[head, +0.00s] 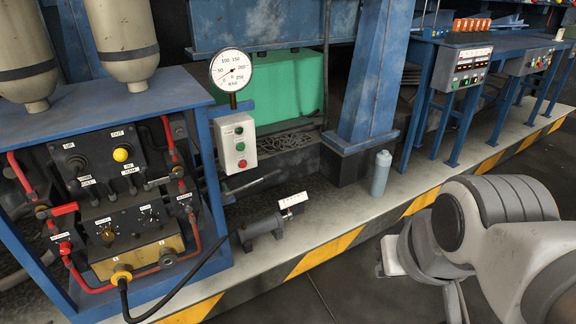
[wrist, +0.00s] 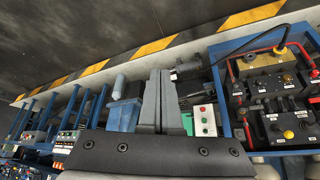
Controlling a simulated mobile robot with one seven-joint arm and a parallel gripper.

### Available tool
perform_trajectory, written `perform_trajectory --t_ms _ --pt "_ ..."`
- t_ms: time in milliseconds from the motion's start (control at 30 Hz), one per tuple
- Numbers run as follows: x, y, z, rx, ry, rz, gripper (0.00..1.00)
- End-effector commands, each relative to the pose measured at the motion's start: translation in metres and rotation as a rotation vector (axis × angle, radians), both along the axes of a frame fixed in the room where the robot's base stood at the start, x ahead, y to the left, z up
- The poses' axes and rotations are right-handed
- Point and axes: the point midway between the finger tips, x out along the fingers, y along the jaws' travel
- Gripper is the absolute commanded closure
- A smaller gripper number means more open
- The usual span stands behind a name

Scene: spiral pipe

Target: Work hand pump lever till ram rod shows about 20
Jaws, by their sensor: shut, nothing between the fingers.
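The hydraulic unit (head: 125,253) sits in a blue frame at the left of the head view. A thin grey rod (head: 259,182), which looks like the hand pump lever, sticks out rightward from the frame's side. The grey ram cylinder (head: 261,230) lies on the floor strip, joined by a black hose; a small white scale plate (head: 292,200) stands at its right end. Its reading is too small to tell. In the wrist view the ram (wrist: 186,71) shows just beyond my gripper (wrist: 162,75). My gripper is shut and empty, apart from everything.
A round pressure gauge (head: 231,70) stands above a button box (head: 236,143). A grey bottle (head: 381,173) stands by the blue column (head: 366,75). Blue workbenches (head: 490,50) line the back right.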

Motion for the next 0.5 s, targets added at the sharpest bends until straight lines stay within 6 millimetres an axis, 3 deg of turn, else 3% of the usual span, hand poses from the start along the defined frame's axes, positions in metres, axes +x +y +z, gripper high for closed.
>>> perform_trajectory --t_ms 333,500 --pt "0.0003 -0.0002 -0.0042 0.000 -0.001 0.000 1.00" --pt "0.0003 -0.0001 0.0039 0.000 -0.001 0.000 1.00"
